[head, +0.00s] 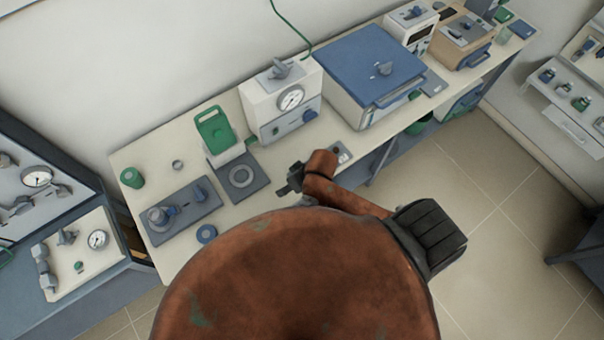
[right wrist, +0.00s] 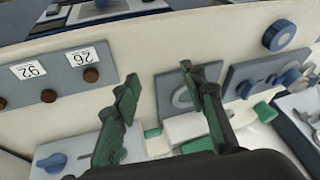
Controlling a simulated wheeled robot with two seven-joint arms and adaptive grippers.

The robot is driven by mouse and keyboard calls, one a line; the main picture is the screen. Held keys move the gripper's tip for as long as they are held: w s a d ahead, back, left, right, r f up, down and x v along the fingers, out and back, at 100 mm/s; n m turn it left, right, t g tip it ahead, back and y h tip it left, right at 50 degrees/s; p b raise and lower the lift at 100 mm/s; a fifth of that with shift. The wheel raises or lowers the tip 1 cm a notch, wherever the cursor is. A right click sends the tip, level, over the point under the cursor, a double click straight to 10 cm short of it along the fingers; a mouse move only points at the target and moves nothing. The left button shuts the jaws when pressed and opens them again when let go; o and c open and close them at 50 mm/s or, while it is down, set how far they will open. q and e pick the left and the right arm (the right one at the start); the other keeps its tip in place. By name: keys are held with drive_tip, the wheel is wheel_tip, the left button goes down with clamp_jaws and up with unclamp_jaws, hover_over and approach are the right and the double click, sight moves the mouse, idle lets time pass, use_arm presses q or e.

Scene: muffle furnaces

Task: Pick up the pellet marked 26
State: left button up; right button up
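A dark slate tray (right wrist: 62,72) with small round brown pellets lies at the left of the right wrist view. One pellet (right wrist: 91,75) sits by a white label that reads like 26 as pictured. Another pellet (right wrist: 48,96) sits by a label that reads like 92. In the head view the tray (head: 347,158) is partly hidden by my arm. My right gripper (right wrist: 160,75) is open and empty, to the right of the tray. It also shows in the head view (head: 290,180).
A slate plate with a ring (head: 241,179), a green-topped device (head: 216,135) and a plate with knobs (head: 183,211) stand at the left. A white gauge box (head: 283,103) and a blue-topped furnace (head: 365,70) stand behind. A blue ring (head: 206,234) lies near the front edge.

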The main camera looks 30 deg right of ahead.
drive_tip(key=w+d+m+g+h, duration=0.1)
drive_tip(key=w+d, duration=0.1)
drive_tip(key=d, duration=0.1)
drive_tip(key=w+d+m+g+h, duration=0.1)
drive_tip(key=w+d, duration=0.1)
drive_tip(key=d, duration=0.1)
drive_tip(key=w+d+m+g+h, duration=0.1)
drive_tip(key=w+d, duration=0.1)
drive_tip(key=d, duration=0.1)
drive_tip(key=shift+f+g, duration=0.4)
drive_tip(key=shift+d+f, duration=0.1)
drive_tip(key=shift+f, duration=0.1)
wheel_tip(320, 180, down, 7)
drive_tip(key=shift+s+f, duration=0.1)
drive_tip(key=shift+f, duration=0.05)
drive_tip(key=shift+c, duration=0.4)
drive_tip(key=c, duration=0.7)
